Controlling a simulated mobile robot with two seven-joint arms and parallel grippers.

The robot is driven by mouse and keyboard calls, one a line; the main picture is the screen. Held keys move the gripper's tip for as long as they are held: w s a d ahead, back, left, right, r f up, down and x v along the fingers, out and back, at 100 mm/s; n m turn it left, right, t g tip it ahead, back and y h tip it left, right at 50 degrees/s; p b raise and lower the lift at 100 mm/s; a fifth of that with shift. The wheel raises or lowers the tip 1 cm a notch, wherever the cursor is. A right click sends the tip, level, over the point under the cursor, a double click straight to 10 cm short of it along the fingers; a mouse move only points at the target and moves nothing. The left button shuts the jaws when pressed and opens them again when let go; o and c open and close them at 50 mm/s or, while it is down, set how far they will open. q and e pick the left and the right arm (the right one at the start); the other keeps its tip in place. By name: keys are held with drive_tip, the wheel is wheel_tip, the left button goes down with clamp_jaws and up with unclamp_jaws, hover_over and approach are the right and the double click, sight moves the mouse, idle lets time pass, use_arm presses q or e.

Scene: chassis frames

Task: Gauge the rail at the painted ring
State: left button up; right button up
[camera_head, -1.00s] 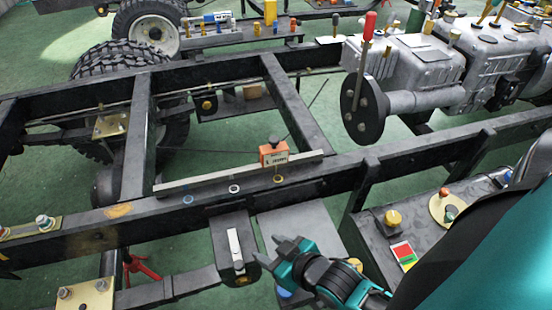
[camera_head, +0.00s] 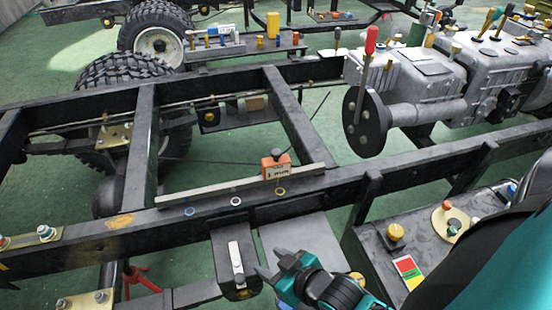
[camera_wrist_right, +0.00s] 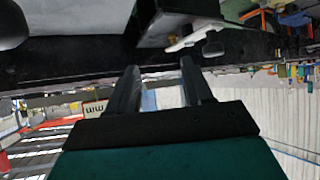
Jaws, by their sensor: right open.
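The near dark chassis rail (camera_head: 350,177) runs across the head view. On its top are a blue ring (camera_head: 190,211), a white ring (camera_head: 235,201) and a yellow ring (camera_head: 280,191). An orange gauge block (camera_head: 276,165) with a white label, apparently reading "1 mm", stands at a long grey straight bar (camera_head: 215,186) lying along the rail, just behind the yellow ring. My right gripper (camera_head: 267,263) is open and empty, in front of and below the rail. Its spread fingers (camera_wrist_right: 158,68) show in the right wrist view. My left gripper is not in view.
A black box with a pale strip (camera_head: 236,258) sits just left of my right gripper. A dark bench (camera_head: 425,240) with a yellow knob (camera_head: 395,232) and a coloured card (camera_head: 408,270) is to the right. A grey gearbox (camera_head: 430,85) stands behind.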

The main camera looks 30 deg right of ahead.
drive_tip(key=shift+f, duration=0.1)
drive_tip(key=m+t+b, duration=0.2)
drive_tip(key=t+b, duration=0.5)
drive_tip(key=b, duration=0.3)
approach(279, 155)
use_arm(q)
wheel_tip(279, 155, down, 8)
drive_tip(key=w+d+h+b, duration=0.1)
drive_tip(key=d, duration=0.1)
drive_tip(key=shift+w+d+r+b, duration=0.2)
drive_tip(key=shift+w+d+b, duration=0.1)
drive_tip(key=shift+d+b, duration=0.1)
use_arm(e)
drive_tip(key=w, duration=0.8)
drive_tip(key=w+a, duration=0.1)
drive_tip(key=w, duration=0.4)
drive_tip(key=shift+a+f, duration=0.1)
clamp_jaws()
